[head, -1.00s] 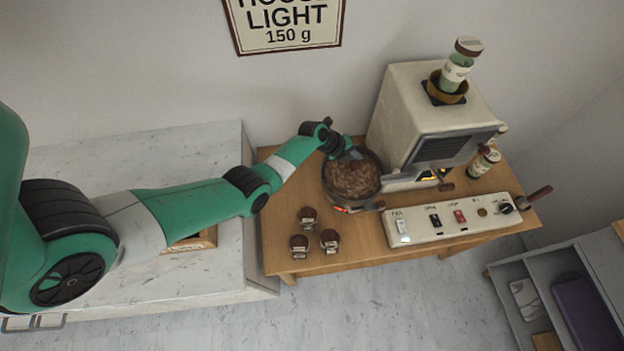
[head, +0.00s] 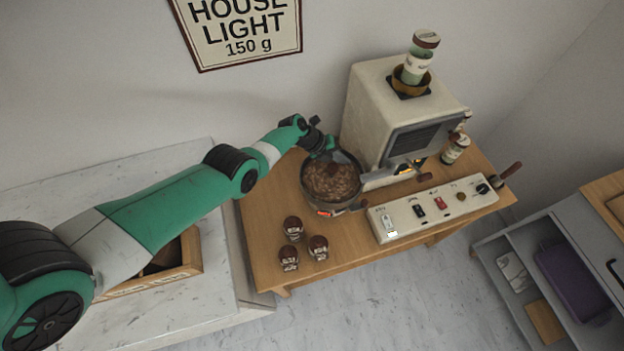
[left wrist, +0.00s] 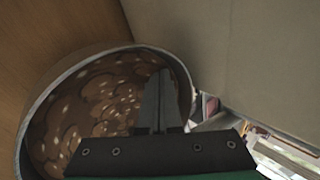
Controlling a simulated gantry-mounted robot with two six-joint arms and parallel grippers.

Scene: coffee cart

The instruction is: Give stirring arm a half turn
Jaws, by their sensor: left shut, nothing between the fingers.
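A round dark-rimmed pan of brown beans (head: 332,180) stands on the wooden table, left of the cream machine. My left gripper (head: 331,154) reaches in over the pan's back rim. In the left wrist view the closed fingers (left wrist: 154,98) lie together above the beans near the pan's inner right wall, with nothing between them. The beans also fill the pan in that view (left wrist: 88,110). I cannot make out the stirring arm clearly; the gripper covers part of the pan. My right gripper is not in view.
The cream machine (head: 375,110) stands close right of the pan, a jar (head: 420,60) on top. A switch panel (head: 434,208) lies in front. Several small brown-topped jars (head: 292,228) stand front left. A wooden box (head: 165,262) sits on the marble counter (head: 215,285).

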